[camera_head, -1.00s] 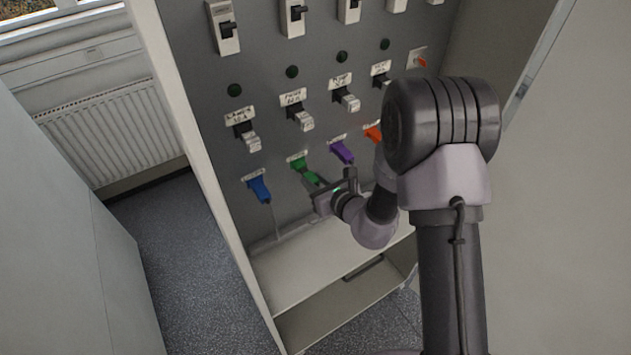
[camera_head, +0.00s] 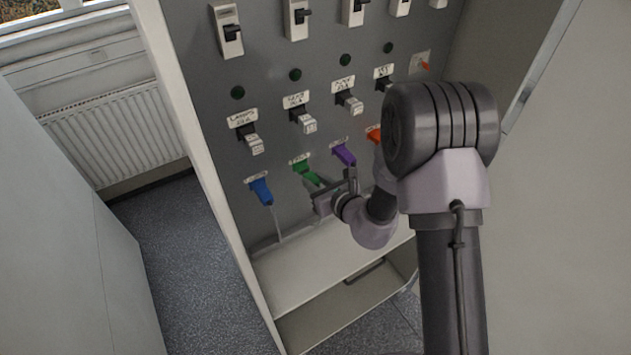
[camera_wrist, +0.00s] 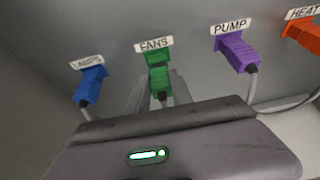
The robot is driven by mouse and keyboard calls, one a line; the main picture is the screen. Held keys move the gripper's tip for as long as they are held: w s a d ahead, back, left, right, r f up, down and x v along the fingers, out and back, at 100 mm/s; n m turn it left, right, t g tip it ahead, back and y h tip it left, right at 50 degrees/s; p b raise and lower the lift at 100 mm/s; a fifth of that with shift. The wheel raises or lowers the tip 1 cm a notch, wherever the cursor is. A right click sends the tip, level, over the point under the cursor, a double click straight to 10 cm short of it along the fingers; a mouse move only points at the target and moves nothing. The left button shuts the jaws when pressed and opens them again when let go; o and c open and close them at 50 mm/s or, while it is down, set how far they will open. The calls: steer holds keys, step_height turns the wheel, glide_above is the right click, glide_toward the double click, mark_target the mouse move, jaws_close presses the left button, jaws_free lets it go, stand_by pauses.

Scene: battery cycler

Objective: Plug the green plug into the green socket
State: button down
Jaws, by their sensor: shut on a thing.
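The green plug (camera_wrist: 159,82) is held between the fingers of my gripper (camera_wrist: 158,94), with its cable end towards me. It is lined up with the green socket (camera_wrist: 157,59) under the FANS label, and the two look joined or touching in the wrist view. How deep the plug sits I cannot tell. In the head view, the green socket (camera_head: 302,167) shows on the grey panel, with my gripper (camera_head: 332,188) just below and to its right. The fingers partly hide the plug there.
A blue plug (camera_head: 261,191) is close on the left and a purple plug (camera_head: 344,154) on the right. An orange plug (camera_wrist: 304,34) is farther right, under HEAT. Switches (camera_head: 302,119) fill the panel above. A pale ledge (camera_head: 310,270) lies below.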

steer(key=shift+w+a, duration=0.45)
steer(key=shift+w, duration=0.2)
stand_by(0.8)
steer(key=c, duration=1.1)
jaws_free()
steer(key=shift+o, duration=0.2)
